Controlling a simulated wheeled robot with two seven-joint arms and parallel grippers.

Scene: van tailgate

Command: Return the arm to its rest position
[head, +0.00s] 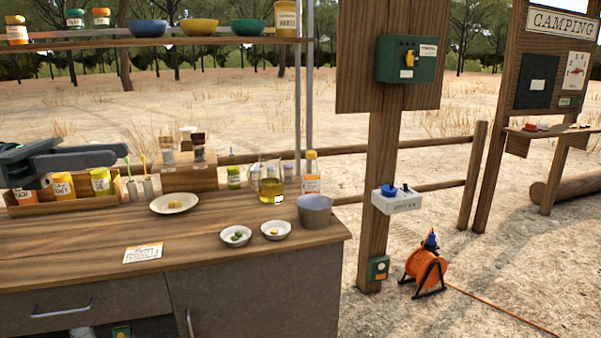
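My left gripper (95,157) is dark grey and comes in from the left edge, in front of the wooden box of jars at the left of the counter. It looks raised above the counter top and apart from the things there. I see nothing held in it, but the angle does not show whether its fingers are parted. My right gripper and arm are out of view.
The wooden counter (95,243) holds a plate (174,203), two small bowls, a grey pot (315,212), a glass jug of oil (270,187) and a label card. A shelf (150,42) with bowls and jars spans above. A wooden post (377,150) stands right.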

